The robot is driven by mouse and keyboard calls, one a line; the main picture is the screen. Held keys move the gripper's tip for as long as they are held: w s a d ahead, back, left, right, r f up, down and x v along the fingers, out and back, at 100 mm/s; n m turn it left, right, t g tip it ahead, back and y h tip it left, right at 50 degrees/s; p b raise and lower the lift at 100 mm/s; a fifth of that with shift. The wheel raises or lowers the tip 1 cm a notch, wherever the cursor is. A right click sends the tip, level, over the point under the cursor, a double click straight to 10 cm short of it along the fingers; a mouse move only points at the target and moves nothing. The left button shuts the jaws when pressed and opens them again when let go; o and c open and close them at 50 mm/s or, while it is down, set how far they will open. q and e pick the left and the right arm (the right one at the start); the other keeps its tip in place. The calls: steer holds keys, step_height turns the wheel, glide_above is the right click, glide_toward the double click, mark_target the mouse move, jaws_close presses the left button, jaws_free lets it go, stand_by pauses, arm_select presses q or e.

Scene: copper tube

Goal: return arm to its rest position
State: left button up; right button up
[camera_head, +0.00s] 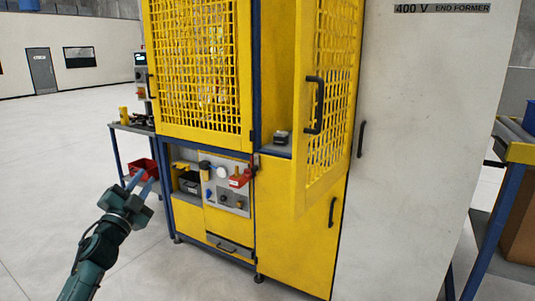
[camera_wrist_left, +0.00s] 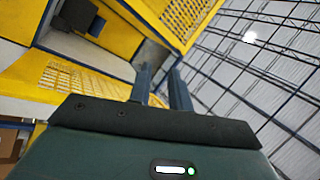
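My left gripper (camera_head: 143,181) is at the lower left of the head view, in front of the side table and left of the yellow machine. Its two blue-grey fingers point up and away, with a gap between them and nothing held. They also show apart in the left wrist view (camera_wrist_left: 162,76), with the yellow machine and the ceiling behind them. My left arm reaches up from the bottom left edge. My right gripper is in neither view.
The yellow machine (camera_head: 200,140) stands ahead, its right mesh door (camera_head: 327,95) swung open towards me. A side table (camera_head: 125,127) with a red bin (camera_head: 140,168) below is beyond my gripper. A grey cabinet (camera_head: 425,150) stands right. The left floor is clear.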

arm_select(q)
steer(key=w+a+f+n+g+y, duration=0.1)
steer(key=a+f+n+g+y, duration=0.45)
steer(key=f+n, duration=0.4)
steer(key=s+d+f+g+h, duration=0.2)
steer(key=s+d+f, duration=0.6)
steer(key=f, duration=0.4)
steer(key=s+d+f+g+h, duration=0.1)
steer(key=s+d+f, duration=0.3)
steer(key=s, duration=0.6)
steer(key=s+d+f+g+h, duration=0.1)
steer(key=s+d+f, duration=0.3)
steer(key=s, duration=0.6)
steer(key=s+d+f+g+h, duration=0.1)
steer(key=s+d+f, duration=0.4)
steer(key=s, duration=0.6)
steer(key=shift+d+n+g, duration=0.45)
steer(key=shift+g, duration=0.1)
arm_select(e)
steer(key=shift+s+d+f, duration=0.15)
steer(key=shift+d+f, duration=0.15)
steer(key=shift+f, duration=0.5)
